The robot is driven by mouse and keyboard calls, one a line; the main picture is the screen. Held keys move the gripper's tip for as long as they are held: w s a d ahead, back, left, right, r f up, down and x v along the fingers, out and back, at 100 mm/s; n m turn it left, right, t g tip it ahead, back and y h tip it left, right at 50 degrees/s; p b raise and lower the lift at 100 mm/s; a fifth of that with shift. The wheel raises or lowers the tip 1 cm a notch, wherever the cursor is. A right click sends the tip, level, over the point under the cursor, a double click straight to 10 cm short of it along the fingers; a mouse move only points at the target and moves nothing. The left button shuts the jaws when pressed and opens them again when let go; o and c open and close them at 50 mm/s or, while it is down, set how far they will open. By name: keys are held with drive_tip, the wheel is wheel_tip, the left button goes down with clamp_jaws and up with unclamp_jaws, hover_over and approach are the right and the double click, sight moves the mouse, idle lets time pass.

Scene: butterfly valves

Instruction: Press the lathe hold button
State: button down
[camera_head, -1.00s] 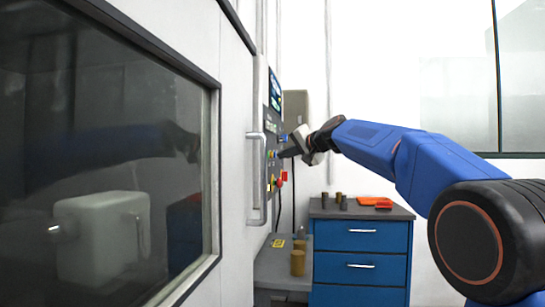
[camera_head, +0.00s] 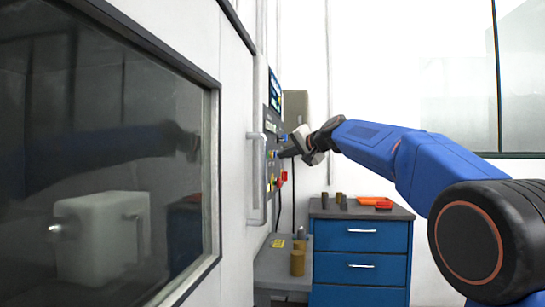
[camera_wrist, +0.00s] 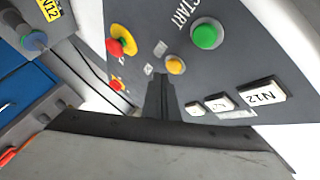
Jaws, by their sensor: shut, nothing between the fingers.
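The lathe control panel (camera_head: 272,148) stands upright beside the door, seen edge-on in the head view. In the wrist view the panel's grey face (camera_wrist: 135,70) carries a green button (camera_wrist: 207,34) with START lettering beside it, a smaller yellow button (camera_wrist: 176,65), and a red knob on a yellow base (camera_wrist: 122,42). I cannot read a hold label. My gripper (camera_wrist: 159,78) is shut and empty, its tips close to the panel, just left of and below the yellow button. In the head view my gripper (camera_head: 283,153) is at the panel; contact cannot be told.
A door handle (camera_head: 262,178) sticks out left of the panel. Below are a grey ledge (camera_head: 270,278) with brass cylinders (camera_head: 298,262) and a blue drawer cabinet (camera_head: 361,264) with an orange tray (camera_head: 375,201).

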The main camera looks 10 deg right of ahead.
drive_tip(key=shift+a, duration=0.1)
drive_tip(key=shift+w+a, duration=0.15)
drive_tip(key=shift+a, duration=0.15)
drive_tip(key=shift+w+a, duration=0.1)
drive_tip(key=shift+a, duration=0.35)
idle(0.9)
drive_tip(key=shift+d, duration=0.15)
drive_tip(key=shift+s+d, duration=0.25)
drive_tip(key=shift+d, duration=0.4)
drive_tip(key=shift+d, duration=0.1)
drive_tip(key=d, duration=0.1)
drive_tip(key=s+d, duration=0.1)
drive_tip(key=d, duration=0.2)
drive_tip(key=shift+s+d, duration=0.25)
drive_tip(key=shift+d, duration=0.05)
idle(0.3)
idle(0.9)
